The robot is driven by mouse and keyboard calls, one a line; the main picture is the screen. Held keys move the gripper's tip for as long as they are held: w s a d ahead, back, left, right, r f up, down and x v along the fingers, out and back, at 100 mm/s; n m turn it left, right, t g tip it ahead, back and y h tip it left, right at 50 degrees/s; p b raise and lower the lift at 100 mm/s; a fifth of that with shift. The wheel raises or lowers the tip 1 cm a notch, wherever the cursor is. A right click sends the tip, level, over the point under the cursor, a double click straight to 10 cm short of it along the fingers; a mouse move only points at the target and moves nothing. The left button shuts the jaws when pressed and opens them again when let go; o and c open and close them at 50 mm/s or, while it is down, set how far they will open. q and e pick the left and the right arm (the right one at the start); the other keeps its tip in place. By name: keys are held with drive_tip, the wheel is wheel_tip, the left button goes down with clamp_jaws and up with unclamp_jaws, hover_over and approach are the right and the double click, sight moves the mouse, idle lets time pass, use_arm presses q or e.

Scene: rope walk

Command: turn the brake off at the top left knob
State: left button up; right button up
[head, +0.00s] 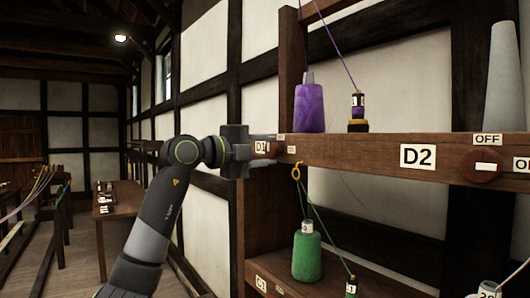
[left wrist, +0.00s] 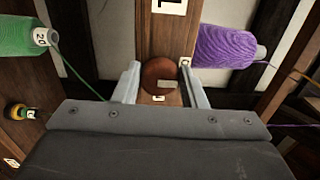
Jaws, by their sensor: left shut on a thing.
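The top left knob (left wrist: 158,71) is a round red-brown disc with a white mark, on the wooden rail beside the D1 label (head: 261,147). In the left wrist view it sits between the two pale fingers of my left gripper (left wrist: 161,82). The gripper is shut on the knob's sides. In the head view my left gripper (head: 265,142) reaches the rail's left end and partly covers the knob. Small white labels (left wrist: 158,98) sit beside the knob; their words are too small to read. My right gripper is not in view.
A purple spool (head: 310,107) stands on the rail's shelf, close to the gripper. A green spool (head: 306,256) stands below, with its thread running through a yellow hook (head: 296,171). A second knob (head: 481,166), beside D2, has OFF above it. A grey cone (head: 503,80) stands at right.

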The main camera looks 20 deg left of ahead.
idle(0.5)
use_arm(q)
drive_tip(key=o, duration=0.9)
drive_tip(key=shift+o, duration=0.2)
drive_tip(key=shift+a, duration=0.1)
drive_tip(key=shift+s+a+f, duration=0.1)
drive_tip(key=shift+s+a, duration=0.05)
drive_tip(key=shift+s, duration=0.05)
drive_tip(key=b+v, duration=0.6)
drive_tip(key=v, duration=1)
drive_tip(key=shift+s+a+b, duration=0.25)
drive_tip(key=shift+s+b, duration=0.1)
drive_tip(key=shift+b, duration=0.05)
drive_tip(key=shift+w, duration=0.1)
